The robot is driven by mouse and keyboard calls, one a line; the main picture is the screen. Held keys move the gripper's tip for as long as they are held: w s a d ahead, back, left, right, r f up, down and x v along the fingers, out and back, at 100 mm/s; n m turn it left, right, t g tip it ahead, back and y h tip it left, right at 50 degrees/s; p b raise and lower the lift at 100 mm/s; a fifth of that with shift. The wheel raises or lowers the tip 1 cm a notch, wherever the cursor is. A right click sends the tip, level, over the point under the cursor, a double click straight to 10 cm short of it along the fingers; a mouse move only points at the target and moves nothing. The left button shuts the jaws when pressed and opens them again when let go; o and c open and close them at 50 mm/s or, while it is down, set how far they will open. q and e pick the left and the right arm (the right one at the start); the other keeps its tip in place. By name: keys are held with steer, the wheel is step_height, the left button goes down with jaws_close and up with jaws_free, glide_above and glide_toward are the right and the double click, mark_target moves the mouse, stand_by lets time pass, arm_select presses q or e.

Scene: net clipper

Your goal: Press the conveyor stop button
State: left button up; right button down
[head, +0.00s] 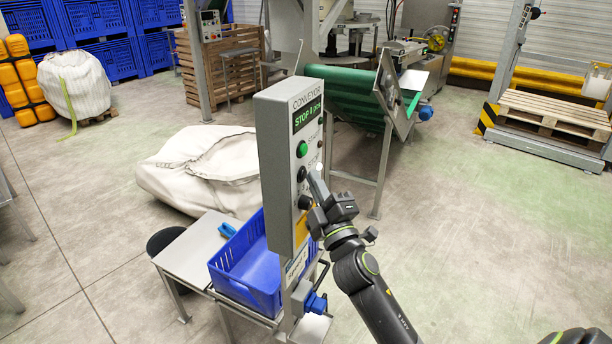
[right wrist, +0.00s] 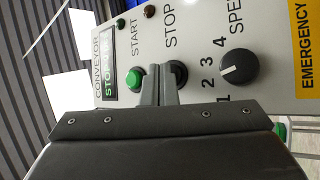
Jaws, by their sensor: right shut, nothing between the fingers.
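The grey conveyor control box (head: 272,160) stands upright on a post, its panel facing right. Its display (head: 307,114) reads STOP. Below are a green START button (head: 302,149), the dark STOP button (head: 301,174) and a speed knob (head: 304,202). My right gripper (head: 317,180) is shut and empty, its tips in front of the panel by the STOP button. In the right wrist view the fingers (right wrist: 158,84) lie between the green button (right wrist: 134,79) and the STOP button (right wrist: 180,72), partly covering the latter. I cannot tell whether they touch it. My left gripper is out of view.
The speed knob (right wrist: 239,67) sits beside the fingers, close to the yellow emergency label (right wrist: 306,45). A white sack (head: 205,168) lies behind. The floor to the right is clear.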

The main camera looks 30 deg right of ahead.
steer(key=shift+s+d, duration=0.4)
steer(key=shift+s, duration=0.2)
steer(key=s+d+b, duration=0.1)
steer(key=s, duration=0.1)
steer(key=s+d+b, duration=0.1)
steer(key=s+d, duration=0.1)
stand_by(0.3)
stand_by(0.7)
